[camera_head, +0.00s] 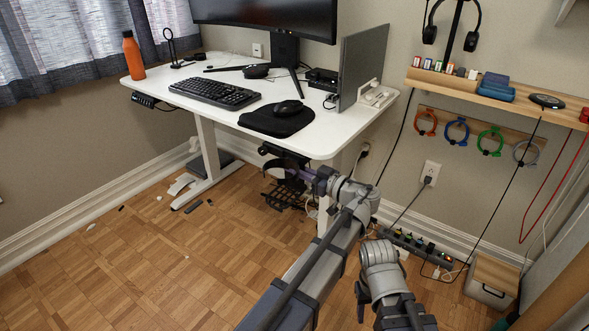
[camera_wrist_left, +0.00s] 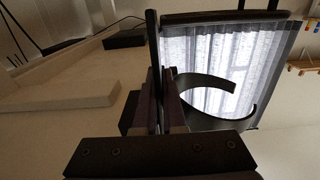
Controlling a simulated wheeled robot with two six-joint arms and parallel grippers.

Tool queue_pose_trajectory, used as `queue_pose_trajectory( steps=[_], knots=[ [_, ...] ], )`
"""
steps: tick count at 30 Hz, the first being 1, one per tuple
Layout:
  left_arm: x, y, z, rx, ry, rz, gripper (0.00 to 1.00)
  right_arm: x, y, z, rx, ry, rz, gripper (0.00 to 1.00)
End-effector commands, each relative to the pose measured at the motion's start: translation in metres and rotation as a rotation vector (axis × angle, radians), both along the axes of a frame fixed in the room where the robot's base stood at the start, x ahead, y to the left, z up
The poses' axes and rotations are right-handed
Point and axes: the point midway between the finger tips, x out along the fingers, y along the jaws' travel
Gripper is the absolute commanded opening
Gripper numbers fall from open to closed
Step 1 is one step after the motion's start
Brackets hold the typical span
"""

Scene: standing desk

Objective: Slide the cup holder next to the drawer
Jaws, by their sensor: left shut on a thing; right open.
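The cup holder, a dark open ring, shows in the left wrist view (camera_wrist_left: 245,103) just right of my left gripper (camera_wrist_left: 162,98), whose fingers are closed on its mount. In the head view, the dark cup holder (camera_head: 284,154) is at the front edge of the white desk, partly under the top, with my left gripper (camera_head: 306,170) at it. My right gripper (camera_head: 363,300) is low over the floor, apart from the desk; its fingers are hard to see. I cannot pick out the drawer with certainty; a small black unit (camera_head: 146,100) hangs under the desk's left edge.
The white desk (camera_head: 200,100) carries a keyboard (camera_head: 214,93), a mouse pad (camera_head: 262,122), a monitor and an orange bottle (camera_head: 133,56). Black cables hang below the desk near my left gripper. A power strip (camera_head: 418,247) and a bin stand at right.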

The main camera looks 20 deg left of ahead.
Motion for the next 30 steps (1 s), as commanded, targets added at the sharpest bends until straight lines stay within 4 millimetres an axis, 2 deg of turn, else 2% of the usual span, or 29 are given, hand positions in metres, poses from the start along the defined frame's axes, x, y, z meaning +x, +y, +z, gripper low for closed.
queue_pose_trajectory(
  steps=[7, 11, 17, 24, 30],
  knots=[
    [0.001, 0.003, 0.000, 0.000, 0.000, 0.001, 0.00, 0.000, 0.000, 0.000, 0.000, 0.000, 0.000, 0.50],
    [0.006, 0.017, 0.000, 0.000, 0.000, 0.003, 0.00, 0.000, 0.000, 0.000, 0.000, 0.000, 0.000, 0.50],
    [0.023, 0.066, 0.000, 0.000, 0.000, 0.006, 0.00, 0.000, 0.000, 0.000, 0.000, 0.000, 0.000, 0.50],
    [0.052, 0.142, 0.000, 0.000, 0.000, 0.006, 0.00, 0.000, 0.000, 0.000, 0.000, 0.000, 0.000, 0.50],
    [0.072, 0.196, 0.000, 0.000, 0.000, 0.005, 0.00, 0.000, 0.000, 0.000, 0.000, 0.000, 0.000, 0.50]
  ],
)
